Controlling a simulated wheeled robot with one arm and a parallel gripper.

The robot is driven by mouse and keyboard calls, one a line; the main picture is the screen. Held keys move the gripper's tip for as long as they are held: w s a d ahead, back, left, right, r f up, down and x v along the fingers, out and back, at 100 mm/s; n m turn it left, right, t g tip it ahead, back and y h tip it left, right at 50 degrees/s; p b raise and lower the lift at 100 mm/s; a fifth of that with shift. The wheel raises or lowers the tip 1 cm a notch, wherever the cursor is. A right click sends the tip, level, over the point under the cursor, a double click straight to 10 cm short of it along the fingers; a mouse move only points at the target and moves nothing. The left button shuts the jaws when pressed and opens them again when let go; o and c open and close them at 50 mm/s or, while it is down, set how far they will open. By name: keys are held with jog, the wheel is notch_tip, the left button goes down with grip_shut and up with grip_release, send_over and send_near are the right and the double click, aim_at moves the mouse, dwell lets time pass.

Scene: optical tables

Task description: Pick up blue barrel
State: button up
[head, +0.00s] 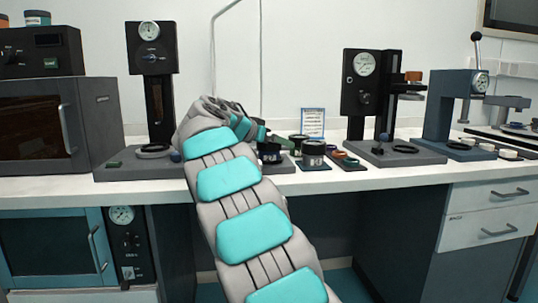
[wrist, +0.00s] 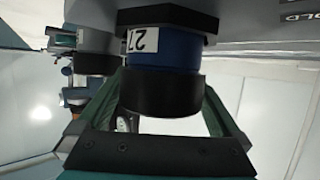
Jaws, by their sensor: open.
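The blue barrel (wrist: 172,52) is in the upper middle of the wrist view, which looks upside down. My gripper (wrist: 163,88) is open, with one green finger on each side of the barrel's black end. I cannot tell whether either finger touches it. In the head view my gripper (head: 256,131) is over the bench at the end of my arm.
A black-and-silver cylinder (head: 313,153) stands close to the right on a dark pad. A tray of small parts (head: 346,160) is beside it. Gauge presses stand left (head: 153,90) and right (head: 368,95). A sign (head: 313,122) stands behind. The bench's front strip (head: 380,182) is clear.

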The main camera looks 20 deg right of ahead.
jog(key=c, duration=1.1)
jog(key=shift+c, duration=0.5)
jog(key=shift+r, duration=0.1)
